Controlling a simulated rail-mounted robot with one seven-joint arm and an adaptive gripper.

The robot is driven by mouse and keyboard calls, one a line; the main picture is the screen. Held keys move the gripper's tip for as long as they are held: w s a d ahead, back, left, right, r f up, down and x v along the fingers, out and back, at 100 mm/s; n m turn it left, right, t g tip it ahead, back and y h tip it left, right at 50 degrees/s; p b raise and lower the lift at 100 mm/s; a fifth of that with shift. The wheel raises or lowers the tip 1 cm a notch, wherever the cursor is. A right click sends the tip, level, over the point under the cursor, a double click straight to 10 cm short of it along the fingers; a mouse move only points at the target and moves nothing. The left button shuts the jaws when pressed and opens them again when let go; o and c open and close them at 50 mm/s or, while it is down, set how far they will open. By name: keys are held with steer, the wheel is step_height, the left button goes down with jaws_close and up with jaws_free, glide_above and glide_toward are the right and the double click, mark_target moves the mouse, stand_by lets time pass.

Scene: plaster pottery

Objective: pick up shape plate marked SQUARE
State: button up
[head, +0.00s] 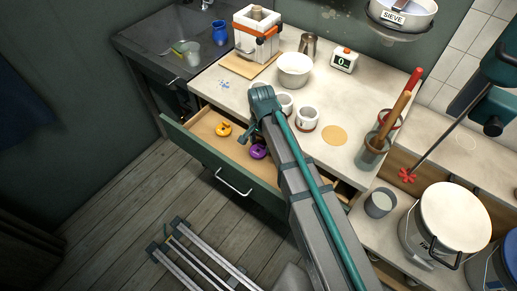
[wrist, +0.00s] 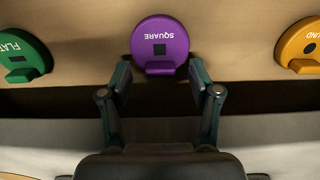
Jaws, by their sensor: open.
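The shape plate marked SQUARE (wrist: 160,40) is a purple disc with a small dark square and a tab, in the middle of the wrist view. In the head view the purple disc (head: 258,152) lies in the open drawer (head: 205,127), partly hidden by my arm. My gripper (wrist: 158,72) is open in the wrist view, its two fingers on either side of the purple plate's tab end. I cannot tell whether they touch it. In the head view my gripper (head: 246,134) is over the drawer, its fingertips mostly hidden.
A green plate marked FLAT (wrist: 22,55) lies left and an orange plate (wrist: 300,46) with partly cut-off lettering lies right in the wrist view. The drawer front with its handle (head: 233,183) stands out from the counter (head: 222,90). Cups (head: 306,119) stand on the counter beside my arm.

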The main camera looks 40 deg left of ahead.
steer(key=shift+f, duration=0.3)
jaws_close()
steer(key=shift+r, duration=0.15)
